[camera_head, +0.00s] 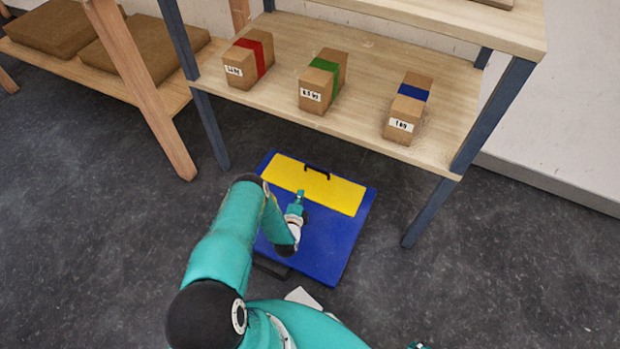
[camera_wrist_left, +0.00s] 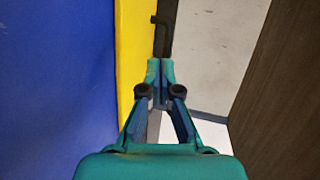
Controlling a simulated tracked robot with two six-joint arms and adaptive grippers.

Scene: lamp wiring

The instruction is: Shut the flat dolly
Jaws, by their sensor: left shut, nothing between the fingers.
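The flat dolly lies on the dark floor below the shelf. It shows a blue panel (camera_head: 325,245) with a yellow panel (camera_head: 330,190) at its far side. A black handle (camera_head: 317,171) sits by the yellow panel's far edge. Another dark handle (camera_head: 271,266) shows at the near left, partly behind my arm. My left gripper (camera_head: 299,196) is shut and empty, over the dolly in the head view. In the left wrist view, its closed fingertips (camera_wrist_left: 160,67) point towards a dark handle (camera_wrist_left: 162,36) beside the yellow panel (camera_wrist_left: 130,55). I cannot tell whether they touch it.
A wooden shelf (camera_head: 350,132) with dark blue legs stands over the dolly's far side. It carries boxes with red (camera_head: 248,60), green (camera_head: 323,81) and blue (camera_head: 408,107) bands. A wooden rack leg (camera_head: 145,95) stands at the left. The floor right of the dolly is clear.

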